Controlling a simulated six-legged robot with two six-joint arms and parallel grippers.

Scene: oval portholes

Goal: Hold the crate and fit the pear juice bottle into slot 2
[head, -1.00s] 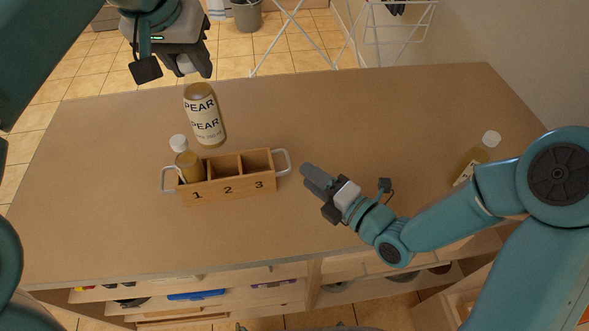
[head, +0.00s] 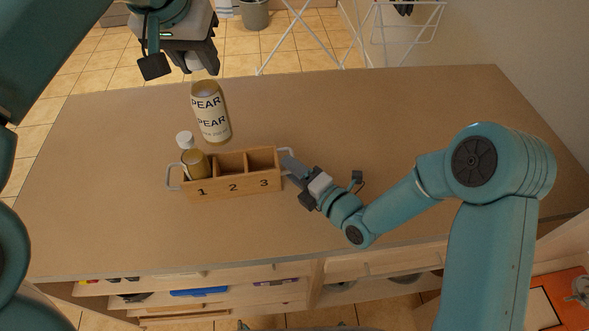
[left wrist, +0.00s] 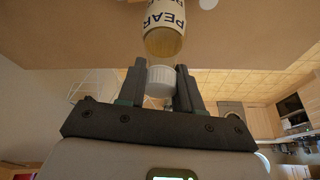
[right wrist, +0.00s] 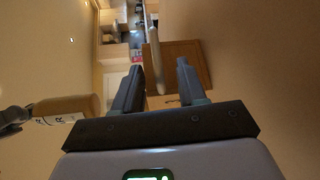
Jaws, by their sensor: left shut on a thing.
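The pear juice bottle (head: 211,112), amber with a pale PEAR label, hangs roughly upright above and behind the wooden crate (head: 235,187). My left gripper (head: 198,64) is shut on its white cap (left wrist: 160,82). The bottle also shows in the right wrist view (right wrist: 66,106). The crate has slots numbered 1, 2 and 3. Slot 1 holds an amber bottle (head: 194,163) with a white cap; slots 2 and 3 look empty. My right gripper (head: 288,164) is at the crate's right handle (right wrist: 154,58). Its fingers are apart, with the handle between or just ahead of them.
The crate's left handle (head: 172,178) is free. The tabletop (head: 400,110) is clear behind and right of the crate. Drawers lie below the front edge. A drying rack (head: 340,40) and a bin (head: 255,15) stand beyond the table.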

